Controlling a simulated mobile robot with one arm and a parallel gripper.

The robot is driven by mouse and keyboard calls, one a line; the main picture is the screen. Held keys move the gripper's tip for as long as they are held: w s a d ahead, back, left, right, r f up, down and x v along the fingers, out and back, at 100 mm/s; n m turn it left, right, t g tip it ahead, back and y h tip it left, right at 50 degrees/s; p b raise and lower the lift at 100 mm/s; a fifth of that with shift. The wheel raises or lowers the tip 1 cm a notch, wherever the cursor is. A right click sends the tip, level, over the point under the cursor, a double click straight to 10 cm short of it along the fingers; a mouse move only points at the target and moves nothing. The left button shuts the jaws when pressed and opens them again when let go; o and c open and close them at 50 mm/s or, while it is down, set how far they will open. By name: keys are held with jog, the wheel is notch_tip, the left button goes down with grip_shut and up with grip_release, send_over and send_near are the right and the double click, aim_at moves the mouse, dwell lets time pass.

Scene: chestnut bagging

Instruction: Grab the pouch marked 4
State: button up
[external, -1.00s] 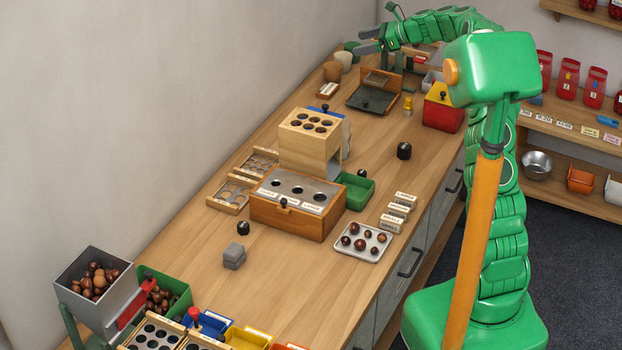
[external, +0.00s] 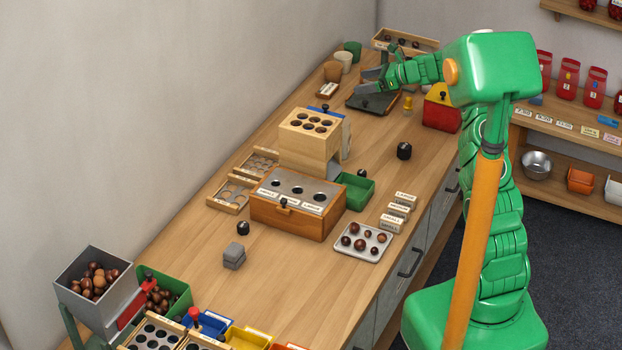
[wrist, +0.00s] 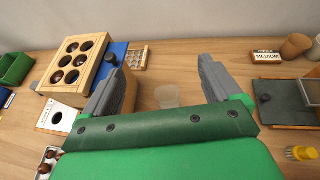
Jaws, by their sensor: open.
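Red pouches stand in a row on the shelf at the right of the external view. One pouch (external: 569,79) appears marked 2 and the one beside it (external: 595,88) appears marked 3. Another pouch (external: 618,102) is cut off by the right edge, and its number cannot be read. I cannot make out a 4 on any pouch. My gripper (external: 369,81) is open and empty above the far part of the workbench, well left of the pouches. In the wrist view the two grey fingers (wrist: 160,80) are spread apart, with no pouch in sight.
The workbench (external: 300,265) holds a wooden block with holes (external: 309,140), a sorting box (external: 296,207), a green bin (external: 355,189) and a red and yellow box (external: 441,108). A metal bowl (external: 536,165) sits on the lower shelf. A floor gap separates bench and shelf.

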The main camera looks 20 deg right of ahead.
send_near(350, 134)
jog(key=w+a, duration=0.3)
jog(key=a, duration=0.1)
jog(key=shift+f+x, duration=0.2)
jog(key=shift+x, duration=1.1)
jog(key=a+f, duration=0.1)
jog(key=w+a+f, duration=0.1)
jog(key=shift+w+a+f, duration=0.3)
jog(key=shift+a+f, duration=0.1)
jog(key=shift+w+a+f, duration=0.15)
jog(key=shift+w+a, duration=0.1)
jog(key=shift+a, duration=0.05)
jog(key=shift+c, duration=0.4)
jog(key=c, duration=1)
